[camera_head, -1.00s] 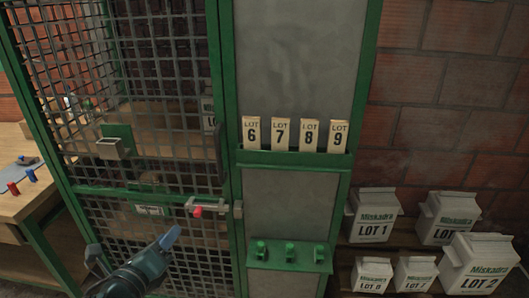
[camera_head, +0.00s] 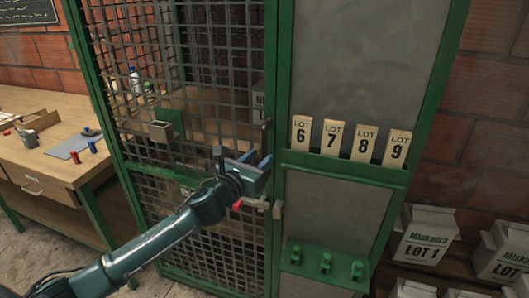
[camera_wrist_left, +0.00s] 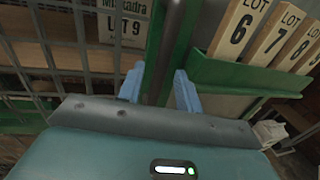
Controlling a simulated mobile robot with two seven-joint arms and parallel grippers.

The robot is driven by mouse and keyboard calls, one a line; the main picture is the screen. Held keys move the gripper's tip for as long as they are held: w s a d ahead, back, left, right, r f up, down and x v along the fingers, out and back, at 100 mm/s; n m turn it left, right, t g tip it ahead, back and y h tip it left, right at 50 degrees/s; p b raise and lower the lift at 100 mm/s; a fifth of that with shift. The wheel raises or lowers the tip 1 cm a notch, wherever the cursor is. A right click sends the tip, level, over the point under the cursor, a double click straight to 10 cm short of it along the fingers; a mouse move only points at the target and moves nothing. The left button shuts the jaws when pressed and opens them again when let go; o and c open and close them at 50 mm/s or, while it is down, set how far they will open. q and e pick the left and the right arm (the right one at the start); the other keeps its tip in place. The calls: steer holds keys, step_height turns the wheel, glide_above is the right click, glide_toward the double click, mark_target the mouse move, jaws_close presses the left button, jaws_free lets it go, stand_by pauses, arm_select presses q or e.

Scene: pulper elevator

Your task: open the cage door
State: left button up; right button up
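The cage door (camera_head: 225,85) is a green-framed wire-mesh panel and looks closed against the green post beside the grey panel. A dark upright handle (camera_head: 267,132) shows at its right edge, partly hidden by my gripper. A latch bolt with a red knob (camera_head: 238,205) lies below, its right end near a small metal block (camera_head: 277,209). My left gripper (camera_head: 256,160) is in front of the door's right edge, just below the visible handle. In the left wrist view its two blue fingers (camera_wrist_left: 158,88) are apart with nothing clearly gripped. My right gripper is not in view.
Lot cards (camera_head: 348,140) stand in a green holder right of the door, with green pegs (camera_head: 325,263) below. White lot boxes (camera_head: 424,238) sit on shelves at the right. A wooden workbench (camera_head: 40,135) stands at the left. A green-backed box (camera_head: 160,130) is on the mesh.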

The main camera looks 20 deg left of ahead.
mark_target(262, 155)
arm_select(q)
steer(key=shift+x, duration=1.55)
jaws_close()
